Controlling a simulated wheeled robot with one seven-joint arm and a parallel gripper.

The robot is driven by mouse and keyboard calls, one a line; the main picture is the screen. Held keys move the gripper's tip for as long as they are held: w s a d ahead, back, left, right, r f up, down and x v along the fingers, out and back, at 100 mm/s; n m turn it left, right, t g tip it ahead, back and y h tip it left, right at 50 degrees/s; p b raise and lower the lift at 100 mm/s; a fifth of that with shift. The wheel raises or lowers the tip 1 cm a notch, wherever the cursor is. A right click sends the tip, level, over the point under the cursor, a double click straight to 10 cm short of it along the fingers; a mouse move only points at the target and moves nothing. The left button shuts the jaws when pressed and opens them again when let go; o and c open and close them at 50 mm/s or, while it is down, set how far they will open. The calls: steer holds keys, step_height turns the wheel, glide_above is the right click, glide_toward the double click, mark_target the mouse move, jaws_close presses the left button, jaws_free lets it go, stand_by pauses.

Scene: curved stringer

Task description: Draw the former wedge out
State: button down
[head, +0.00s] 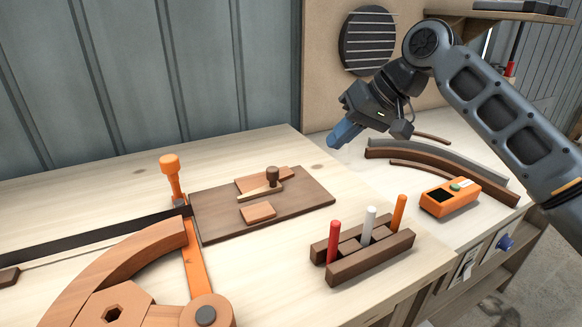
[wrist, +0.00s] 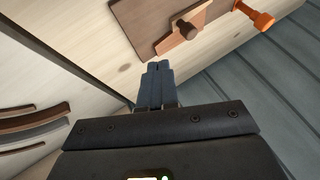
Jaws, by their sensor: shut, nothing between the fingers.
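The wedge (head: 260,191) is a pale wooden piece with a dark round knob (head: 272,175) standing on it. It lies between two reddish-brown blocks (head: 258,212) on a dark brown board (head: 310,192), at the middle of the bench in the head view. In the wrist view the board (wrist: 133,14) is at the top, with the knob (wrist: 187,30) near its lower side. My gripper (head: 338,138) has blue fingers, which are shut and empty. It is raised above the bench, to the right of the board and apart from the wedge. The fingers also show in the wrist view (wrist: 157,68).
An orange clamp (head: 172,180) stands left of the board, by a curved wooden form (head: 130,255). A dark rack (head: 368,257) with red, white and orange sticks stands in front. Curved strips (head: 440,165) and an orange device (head: 450,197) lie on the right.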

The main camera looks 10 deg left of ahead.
steer(key=shift+w+d+r, duration=0.1)
steer(key=shift+w+d, duration=0.05)
steer(key=x, duration=1)
steer(key=shift+f, duration=0.25)
steer(key=shift+s+a+r, duration=0.1)
steer(key=shift+s+a, duration=0.15)
steer(key=shift+a, duration=0.35)
steer(key=shift+s+a+r, duration=0.15)
steer(key=shift+s+a, duration=0.05)
steer(key=shift+a, duration=0.45)
steer(key=shift+s+a+f, duration=0.1)
steer(key=shift+s+a, duration=0.15)
steer(key=shift+a, duration=0.35)
